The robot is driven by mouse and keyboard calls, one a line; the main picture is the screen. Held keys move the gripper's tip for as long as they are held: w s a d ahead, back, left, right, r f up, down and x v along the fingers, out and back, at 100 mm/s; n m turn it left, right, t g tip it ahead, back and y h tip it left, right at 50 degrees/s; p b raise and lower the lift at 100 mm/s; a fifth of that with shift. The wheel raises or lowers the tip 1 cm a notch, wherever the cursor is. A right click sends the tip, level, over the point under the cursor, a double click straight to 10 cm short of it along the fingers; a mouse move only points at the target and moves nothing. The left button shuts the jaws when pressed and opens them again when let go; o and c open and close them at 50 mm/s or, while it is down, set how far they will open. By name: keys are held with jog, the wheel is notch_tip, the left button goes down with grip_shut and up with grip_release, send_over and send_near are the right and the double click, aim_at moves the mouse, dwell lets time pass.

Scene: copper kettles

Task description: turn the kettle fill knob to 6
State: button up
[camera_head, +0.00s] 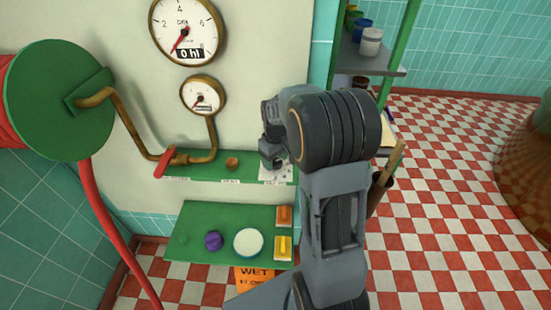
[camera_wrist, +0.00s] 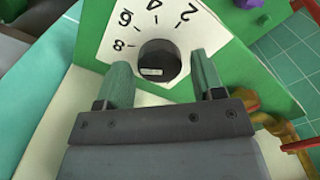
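The fill knob (camera_wrist: 157,62) is a dark round knob on a white dial plate (camera_wrist: 112,42) marked 2, 4, 6 and 8, in the wrist view. It has a small pale label on its near side; which number it points to I cannot tell. My gripper (camera_wrist: 161,66) is open, one finger on each side of the knob; contact is not clear. In the head view my gripper (camera_head: 272,160) is over the right end of the green shelf, where the white dial plate (camera_head: 275,174) shows and the knob is mostly hidden. The large gauge (camera_head: 187,28) reads "0 hl".
A brass pipe with a red lever (camera_head: 165,162) and a small brass knob (camera_head: 232,163) are left of my gripper. A lower green shelf (camera_head: 212,215) holds a purple knob, a pale round button and two switches. A green hose reel (camera_head: 50,100) stands at the left.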

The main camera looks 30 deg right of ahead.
jog(key=c, duration=0.8)
jog(key=shift+o, duration=0.2)
jog(key=m, duration=0.4)
jog(key=shift+d+m+b, duration=0.1)
jog(key=shift+m+b, duration=0.2)
jog(key=shift+m, duration=1.8)
jog(key=o, duration=0.9)
jog(key=shift+o, duration=0.2)
